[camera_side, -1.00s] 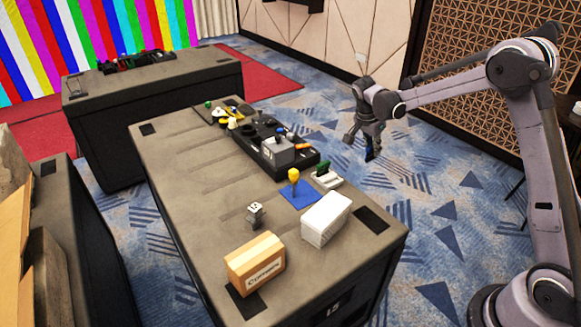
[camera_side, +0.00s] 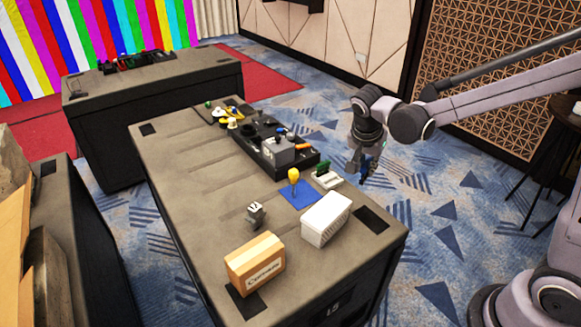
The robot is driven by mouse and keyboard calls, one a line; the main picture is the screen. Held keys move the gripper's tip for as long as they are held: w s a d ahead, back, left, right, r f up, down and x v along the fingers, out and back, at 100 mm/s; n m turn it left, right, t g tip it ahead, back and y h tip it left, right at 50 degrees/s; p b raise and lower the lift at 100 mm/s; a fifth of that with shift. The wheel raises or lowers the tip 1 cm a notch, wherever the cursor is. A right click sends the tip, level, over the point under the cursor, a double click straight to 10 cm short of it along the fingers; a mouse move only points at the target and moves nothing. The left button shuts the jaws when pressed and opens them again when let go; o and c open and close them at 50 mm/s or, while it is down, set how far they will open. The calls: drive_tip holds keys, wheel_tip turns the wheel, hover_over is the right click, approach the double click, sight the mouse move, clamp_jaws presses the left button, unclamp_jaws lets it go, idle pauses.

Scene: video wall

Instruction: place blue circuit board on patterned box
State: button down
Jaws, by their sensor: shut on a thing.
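My gripper (camera_side: 360,168) is beyond the right edge of the near table (camera_side: 195,180), over the carpet in the picture. It is shut on a small dark blue piece (camera_side: 367,165), which looks like the blue circuit board; the fingers hide part of it. A white box (camera_side: 325,219) with faint line markings on its side sits near the table's right front corner and may be the patterned box. Its top is bare. My gripper is apart from it, higher up and to the right in the picture.
A blue square (camera_side: 299,195) with a yellow-topped piece stands behind the white box. A green-and-white part (camera_side: 326,176) and a black tray (camera_side: 262,149) lie farther back. A small grey figure (camera_side: 256,215) and a cardboard box (camera_side: 255,264) stand left.

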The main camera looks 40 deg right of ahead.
drive_tip(key=w+a+f, duration=0.1)
drive_tip(key=a, duration=0.1)
drive_tip(key=w+a+f, duration=0.2)
drive_tip(key=a, duration=0.1)
drive_tip(key=w+a+f, duration=0.1)
drive_tip(key=a+f, duration=0.1)
drive_tip(key=shift+w+a+f, duration=0.15)
drive_tip(key=shift+a+f, duration=0.1)
drive_tip(key=shift+a, duration=0.15)
drive_tip(key=shift+f, duration=1.95)
drive_tip(key=shift+f, duration=0.15)
drive_tip(key=c, duration=1.4)
unclamp_jaws()
drive_tip(key=shift+o, duration=0.2)
